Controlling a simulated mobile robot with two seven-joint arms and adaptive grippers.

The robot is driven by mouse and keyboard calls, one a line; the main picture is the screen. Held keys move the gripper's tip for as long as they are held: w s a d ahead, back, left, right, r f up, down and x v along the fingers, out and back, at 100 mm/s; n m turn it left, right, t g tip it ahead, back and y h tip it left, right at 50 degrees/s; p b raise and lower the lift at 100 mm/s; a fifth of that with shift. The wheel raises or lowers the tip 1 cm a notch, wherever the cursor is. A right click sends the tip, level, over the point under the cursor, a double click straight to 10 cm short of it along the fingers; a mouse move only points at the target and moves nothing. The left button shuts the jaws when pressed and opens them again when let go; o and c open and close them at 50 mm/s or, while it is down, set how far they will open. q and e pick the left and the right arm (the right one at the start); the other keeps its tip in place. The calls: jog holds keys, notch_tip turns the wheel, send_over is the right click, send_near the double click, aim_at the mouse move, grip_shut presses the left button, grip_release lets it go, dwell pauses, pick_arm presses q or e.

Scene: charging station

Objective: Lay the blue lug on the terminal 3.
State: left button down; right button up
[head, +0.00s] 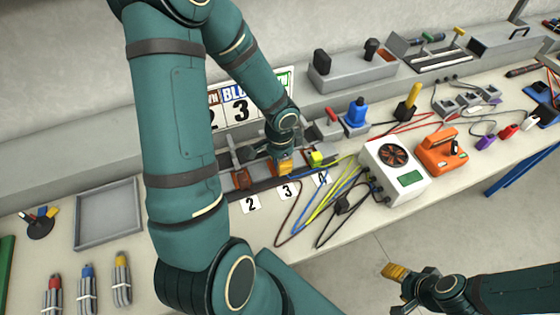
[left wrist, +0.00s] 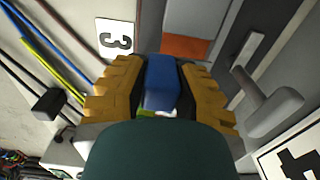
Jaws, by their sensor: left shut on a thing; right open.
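The blue lug (left wrist: 160,82) is between the yellow fingers of my left gripper (left wrist: 160,90), which is shut on it. In the head view my left gripper (head: 285,166) is low over the terminal row, behind the number 3 card (head: 288,190); that card also shows in the left wrist view (left wrist: 115,38). Terminal 3 itself is hidden by the gripper and lug, so I cannot tell whether the lug touches it. My right gripper (head: 395,272) is open and empty, over the floor in front of the bench.
A brown-orange block (head: 242,180) sits at terminal 2, and a yellow-green lug (head: 315,158) at terminal 4. A grey lever (left wrist: 268,103) stands beside my left fingers. Cables run to a white fan unit (head: 412,178). An orange device (head: 438,152) stands farther right.

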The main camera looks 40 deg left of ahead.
pick_arm(q)
jog(key=shift+f+b, duration=0.8)
jog(key=shift+b, duration=0.1)
